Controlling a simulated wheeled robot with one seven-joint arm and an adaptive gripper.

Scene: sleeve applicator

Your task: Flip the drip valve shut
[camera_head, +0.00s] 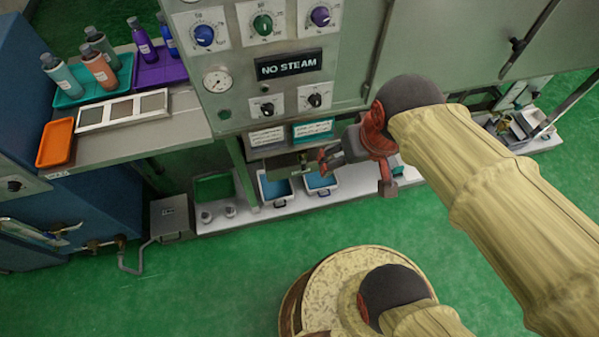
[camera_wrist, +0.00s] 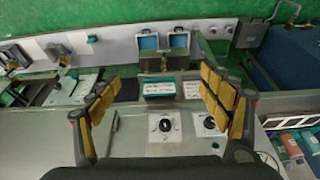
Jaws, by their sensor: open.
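No part is clearly marked as the drip valve, and I cannot tell its state. A brass pipe fitting (camera_head: 100,245) sits low on the blue machine at the left in the head view. A small teal-topped part (camera_wrist: 92,38) stands on the white ledge in the wrist view; I cannot tell what it is. My gripper (camera_head: 354,170) is open and empty, in front of the grey machine below its knob panel. In the wrist view, the yellow pads of my gripper (camera_wrist: 160,88) are wide apart, with a green label behind the gap.
The grey machine's panel (camera_head: 225,110) carries knobs, a gauge and a "NO STEAM" display (camera_head: 289,64). Blue-lined bins (camera_head: 274,190) stand on the low white ledge (camera_head: 240,218). Bottles and an orange tray (camera_head: 55,143) are on the left counter. The green floor in front is partly clear.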

